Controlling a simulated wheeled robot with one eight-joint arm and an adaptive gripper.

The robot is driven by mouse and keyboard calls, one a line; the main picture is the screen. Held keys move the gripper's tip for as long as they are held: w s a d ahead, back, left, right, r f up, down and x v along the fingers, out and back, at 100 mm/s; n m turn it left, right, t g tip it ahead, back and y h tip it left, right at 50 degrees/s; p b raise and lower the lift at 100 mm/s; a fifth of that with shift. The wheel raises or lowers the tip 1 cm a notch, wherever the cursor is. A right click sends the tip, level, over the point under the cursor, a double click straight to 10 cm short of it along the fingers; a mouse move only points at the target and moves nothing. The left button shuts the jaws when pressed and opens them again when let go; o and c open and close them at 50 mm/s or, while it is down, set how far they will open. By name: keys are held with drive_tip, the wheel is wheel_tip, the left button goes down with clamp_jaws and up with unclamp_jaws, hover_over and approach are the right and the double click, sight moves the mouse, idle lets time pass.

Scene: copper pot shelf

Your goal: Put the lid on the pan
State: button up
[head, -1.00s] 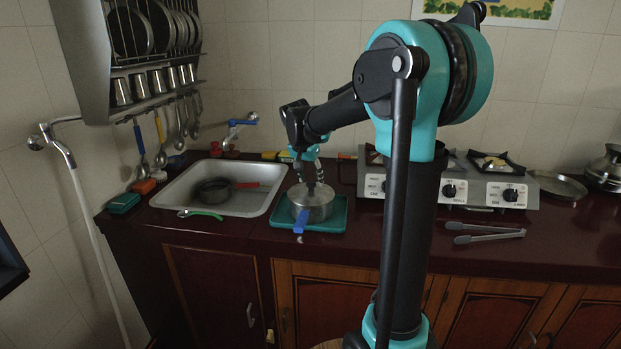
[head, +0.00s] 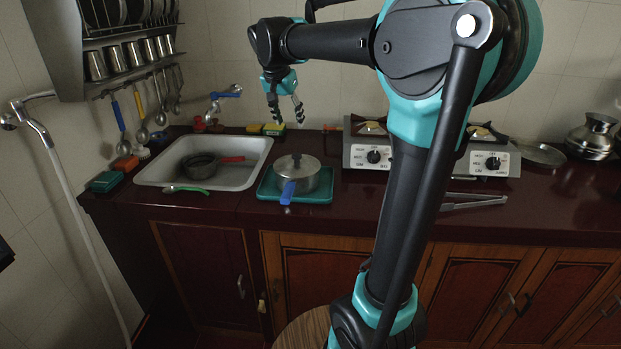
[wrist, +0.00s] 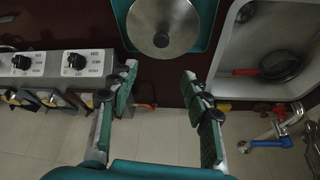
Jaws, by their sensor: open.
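A metal pan (head: 313,183) with a blue handle (head: 287,191) stands on a green tray (head: 322,197) on the counter, right of the sink. A round metal lid (head: 295,163) with a dark knob sits on top of the pan. In the wrist view the lid (wrist: 162,22) covers the pan from above. My gripper (head: 286,122) is open and empty, raised above and slightly behind the lid, apart from it. Its two spread fingers also show in the wrist view (wrist: 158,88).
The sink (head: 245,180) holds a dark pan (head: 200,166) with a red handle. A gas stove (head: 365,158) stands to the right. Tongs (head: 470,200) lie on the counter. A dish rack (head: 125,45) hangs on the left wall.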

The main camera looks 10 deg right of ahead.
drive_tip(key=s+d+f+n+y, duration=0.1)
drive_tip(key=s+d+f+n, duration=0.2)
drive_tip(key=s+f, duration=1)
drive_tip(key=s+d+f+n+y, duration=0.1)
drive_tip(key=s+d+f+n, duration=0.2)
drive_tip(key=s+f, duration=1)
wheel_tip(320, 180, down, 3)
drive_tip(key=shift+s+d+n+t, duration=0.15)
drive_tip(key=shift+d+n+t, duration=0.15)
drive_tip(key=shift+d, duration=0.05)
